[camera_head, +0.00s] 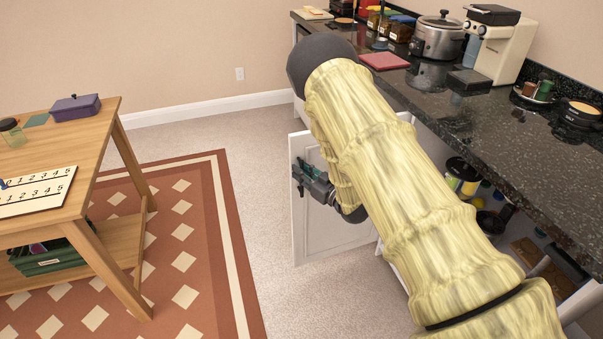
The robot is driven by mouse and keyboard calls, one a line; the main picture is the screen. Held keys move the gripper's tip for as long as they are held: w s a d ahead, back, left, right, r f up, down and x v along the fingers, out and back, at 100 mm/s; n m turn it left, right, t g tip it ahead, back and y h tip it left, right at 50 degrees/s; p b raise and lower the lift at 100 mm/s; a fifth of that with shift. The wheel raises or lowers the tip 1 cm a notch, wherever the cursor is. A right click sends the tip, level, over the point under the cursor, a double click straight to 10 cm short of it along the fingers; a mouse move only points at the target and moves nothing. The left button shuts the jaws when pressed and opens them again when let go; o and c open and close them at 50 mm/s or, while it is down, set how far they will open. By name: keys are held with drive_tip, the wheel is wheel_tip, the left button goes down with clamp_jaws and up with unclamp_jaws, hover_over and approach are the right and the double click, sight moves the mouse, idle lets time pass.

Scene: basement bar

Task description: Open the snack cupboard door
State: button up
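A white cupboard door (320,240) with a panelled face stands swung out from the cabinet under the dark counter. Its far part is covered by my arm, so its hinge side is hidden. My gripper (312,184) is at the upper part of the door, against or just in front of its face; I cannot tell whether it touches. Its fingers are small and partly hidden, so I cannot tell whether they are open or shut. The cupboard inside shows to the right of my arm, with jars (463,178) and other items in it.
The dark counter (520,150) above holds a slow cooker (438,37), a coffee machine (500,45) and a red board (384,61). Carpet (255,170) between table and door is clear.

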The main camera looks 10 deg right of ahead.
drive_tip(key=v, duration=1.2)
drive_tip(key=shift+f, duration=0.1)
idle(0.4)
drive_tip(key=s+f+m+g+h+p, duration=0.2)
drive_tip(key=s+f+g+h, duration=0.2)
drive_tip(key=s+f, duration=0.5)
drive_tip(key=s+f+m+g+h+p, duration=0.35)
drive_tip(key=s+f, duration=0.35)
drive_tip(key=s, duration=0.4)
drive_tip(key=s+a+g, duration=0.1)
drive_tip(key=s+g, duration=0.3)
drive_tip(key=s, duration=0.7)
drive_tip(key=s+a+g+h+p, duration=0.1)
drive_tip(key=s+g, duration=0.3)
drive_tip(key=s, duration=0.8)
drive_tip(key=shift+s+a+f+m, duration=0.15)
drive_tip(key=shift+s+a+m, duration=0.15)
drive_tip(key=shift+a+m, duration=0.05)
